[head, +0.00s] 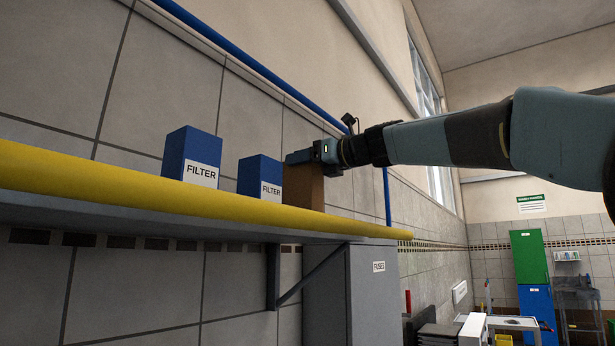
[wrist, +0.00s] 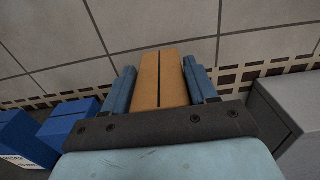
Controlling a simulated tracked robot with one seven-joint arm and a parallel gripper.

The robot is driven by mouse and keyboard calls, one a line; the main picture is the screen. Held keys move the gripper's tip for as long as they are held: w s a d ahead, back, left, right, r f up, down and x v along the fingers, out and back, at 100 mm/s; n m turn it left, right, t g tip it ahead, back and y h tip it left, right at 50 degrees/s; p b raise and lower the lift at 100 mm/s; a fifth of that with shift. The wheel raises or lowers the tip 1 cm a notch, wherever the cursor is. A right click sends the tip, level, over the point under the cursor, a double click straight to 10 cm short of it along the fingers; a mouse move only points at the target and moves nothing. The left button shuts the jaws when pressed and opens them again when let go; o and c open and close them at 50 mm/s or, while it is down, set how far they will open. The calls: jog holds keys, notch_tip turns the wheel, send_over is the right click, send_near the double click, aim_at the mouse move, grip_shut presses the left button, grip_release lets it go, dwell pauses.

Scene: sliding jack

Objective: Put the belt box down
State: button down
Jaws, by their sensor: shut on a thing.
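The belt box is a brown cardboard box (head: 304,186) at the right of the shelf in the head view. My gripper (head: 316,153) is shut on its upper part from the right. In the wrist view the box (wrist: 163,79) sits between the two blue fingers of my gripper (wrist: 162,84), with a dark line along its top. The shelf's yellow front edge (head: 150,188) hides the bottom of the box, so I cannot tell whether it touches the shelf.
Two blue filter boxes, one taller (head: 190,157) and one smaller (head: 260,178), stand left of the brown box; the smaller is close beside it. A grey fuses cabinet (head: 350,295) is below the shelf. A blue pipe (head: 262,72) runs along the wall behind.

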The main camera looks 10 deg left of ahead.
aim_at(318, 172)
jog(key=shift+f, duration=1.55)
jog(key=shift+c, duration=1.6)
grip_release()
jog(key=shift+s+d, duration=0.1)
jog(key=shift+d, duration=0.4)
jog(key=v, duration=1.1)
